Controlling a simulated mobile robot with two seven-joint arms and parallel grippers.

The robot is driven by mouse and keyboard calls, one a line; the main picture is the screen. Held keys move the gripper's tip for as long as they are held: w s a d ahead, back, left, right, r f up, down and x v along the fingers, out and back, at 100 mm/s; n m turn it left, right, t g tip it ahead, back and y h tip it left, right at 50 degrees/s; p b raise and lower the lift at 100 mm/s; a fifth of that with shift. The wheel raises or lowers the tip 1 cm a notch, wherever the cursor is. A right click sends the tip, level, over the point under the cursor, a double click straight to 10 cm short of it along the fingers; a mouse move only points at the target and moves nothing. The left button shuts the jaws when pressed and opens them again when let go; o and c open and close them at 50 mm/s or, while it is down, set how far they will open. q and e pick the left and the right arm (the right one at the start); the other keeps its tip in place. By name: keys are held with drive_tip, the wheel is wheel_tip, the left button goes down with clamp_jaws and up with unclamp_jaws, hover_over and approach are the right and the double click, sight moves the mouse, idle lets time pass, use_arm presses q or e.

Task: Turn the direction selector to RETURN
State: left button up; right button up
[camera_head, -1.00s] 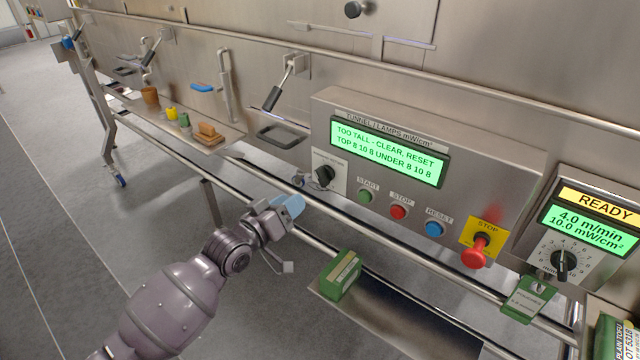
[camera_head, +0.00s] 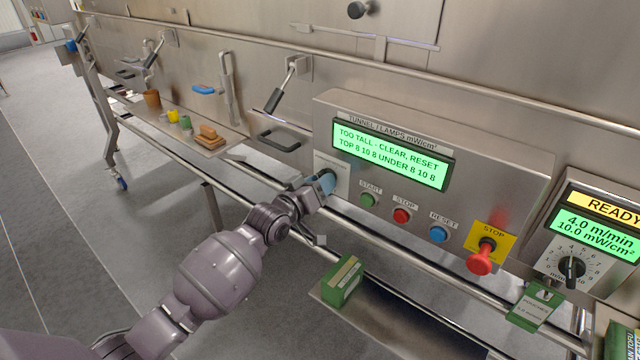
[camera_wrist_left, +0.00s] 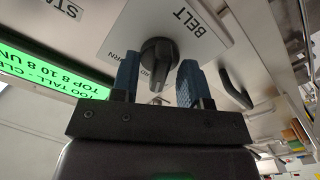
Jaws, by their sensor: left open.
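The direction selector is a black knob (camera_wrist_left: 157,62) on a pale plate marked BELT (camera_wrist_left: 185,30). In the left wrist view part of the plate's lettering, ending in "RN", shows beside the knob, and the rest is hidden. My left gripper (camera_head: 327,182) is at the selector, and its blue fingers cover most of the knob in the head view. In the left wrist view the open fingers (camera_wrist_left: 158,82) stand on either side of the knob with gaps visible. My right gripper is in neither view.
Right of the selector are the green START (camera_head: 368,200), red STOP (camera_head: 402,215) and blue RESET (camera_head: 438,234) buttons and a red emergency stop (camera_head: 480,262). The display (camera_head: 390,152) reads "TOO TALL - CLEAR, RESET". A rail (camera_head: 400,246) runs below the panel.

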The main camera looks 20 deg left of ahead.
use_arm(q)
clamp_jaws()
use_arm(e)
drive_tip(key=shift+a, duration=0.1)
use_arm(q)
drive_tip(key=shift+m, duration=0.3)
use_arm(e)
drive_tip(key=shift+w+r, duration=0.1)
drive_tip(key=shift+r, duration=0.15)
use_arm(q)
drive_tip(key=shift+m+p, duration=2.15)
drive_tip(key=shift+m, duration=3.65)
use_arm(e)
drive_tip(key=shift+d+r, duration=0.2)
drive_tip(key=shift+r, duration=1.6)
